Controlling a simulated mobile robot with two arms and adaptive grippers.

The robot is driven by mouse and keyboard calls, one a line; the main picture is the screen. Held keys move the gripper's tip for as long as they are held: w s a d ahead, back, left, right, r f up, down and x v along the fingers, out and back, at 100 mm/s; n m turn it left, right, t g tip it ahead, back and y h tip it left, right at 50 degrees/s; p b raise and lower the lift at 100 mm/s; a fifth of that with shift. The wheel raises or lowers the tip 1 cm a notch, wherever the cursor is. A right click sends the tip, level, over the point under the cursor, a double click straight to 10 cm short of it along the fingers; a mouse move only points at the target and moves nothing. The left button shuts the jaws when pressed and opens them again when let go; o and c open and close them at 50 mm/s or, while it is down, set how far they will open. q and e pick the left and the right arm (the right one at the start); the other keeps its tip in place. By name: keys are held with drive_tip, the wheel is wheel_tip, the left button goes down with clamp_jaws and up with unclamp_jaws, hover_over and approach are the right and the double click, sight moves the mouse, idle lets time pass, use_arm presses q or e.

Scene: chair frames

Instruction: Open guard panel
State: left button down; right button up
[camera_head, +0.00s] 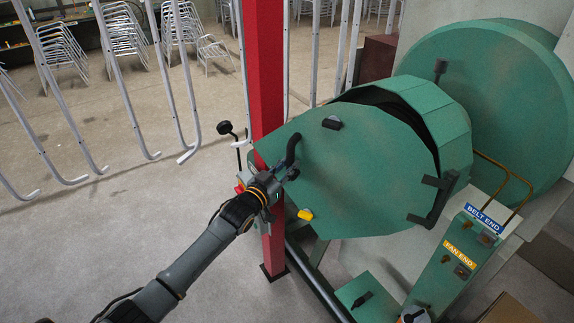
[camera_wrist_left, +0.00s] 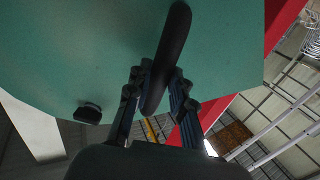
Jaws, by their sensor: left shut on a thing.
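The green guard panel (camera_head: 350,180) is a flat, many-sided plate on the front of a green machine housing. A dark gap shows between its upper edge and the housing, so it stands ajar. Black hinge brackets (camera_head: 432,202) sit at its right side. A curved black handle (camera_head: 293,149) is at its left edge. My left gripper (camera_head: 284,174) is shut on the lower part of this handle. In the left wrist view the handle (camera_wrist_left: 172,45) runs between the two fingers (camera_wrist_left: 158,90), with the green panel (camera_wrist_left: 90,50) behind. My right gripper is out of view.
A red post (camera_head: 265,70) stands just left of the panel. A row of bent grey tubes (camera_head: 115,85) hangs at the left, with chair frames (camera_head: 125,40) behind. A green pedestal (camera_head: 455,265) with labels stands at the lower right. Floor at the left is clear.

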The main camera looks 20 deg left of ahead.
use_arm(q)
drive_tip(key=shift+r, duration=0.15)
drive_tip(key=s+d, duration=0.1)
drive_tip(key=s, duration=0.9)
idle(0.4)
drive_tip(key=s+d, duration=0.3)
drive_tip(key=s, duration=0.6)
drive_tip(key=shift+s+d, duration=0.3)
drive_tip(key=shift+s, duration=0.05)
